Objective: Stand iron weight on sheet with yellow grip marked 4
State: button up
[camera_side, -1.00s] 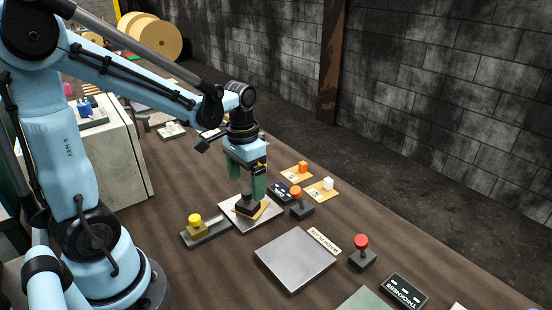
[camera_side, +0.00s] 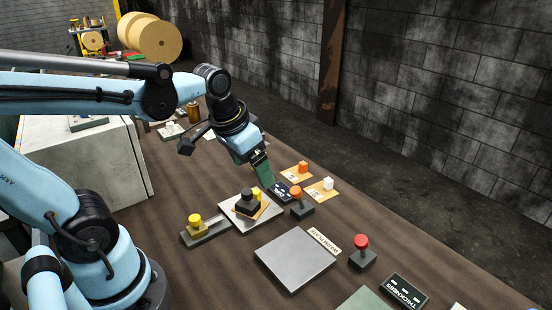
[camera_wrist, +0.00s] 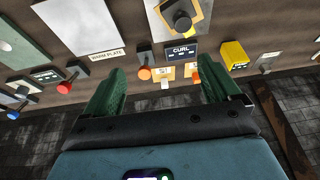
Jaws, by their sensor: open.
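The iron weight (camera_side: 248,204), dark with a knob on top, stands upright on a tan sheet (camera_side: 264,207) lying on a grey plate (camera_side: 236,222). A yellow grip (camera_side: 257,192) shows just behind the weight; I cannot read its mark. In the wrist view the weight (camera_wrist: 181,20) and plate (camera_wrist: 204,17) are at the top edge. My gripper (camera_side: 264,180) is open and empty, tilted, above and behind the weight and clear of it. In the wrist view its green fingers (camera_wrist: 160,85) are apart with nothing held between them.
Sheets with an orange grip (camera_side: 303,167) and a white grip (camera_side: 328,184) lie at the right. Near them are the CURL sign (camera_side: 281,188) and an orange button (camera_side: 296,192). The warm plate (camera_side: 295,260) is bare. A yellow-knobbed device (camera_side: 195,222) stands left.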

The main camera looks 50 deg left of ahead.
jog(key=shift+s+d+f+t, duration=0.1)
jog(key=shift+s+d+t, duration=0.15)
jog(key=shift+d+t, duration=0.55)
jog(key=shift+s+d+f+t, duration=0.1)
jog(key=shift+s+d+t, duration=0.1)
jog(key=shift+d+t, duration=0.6)
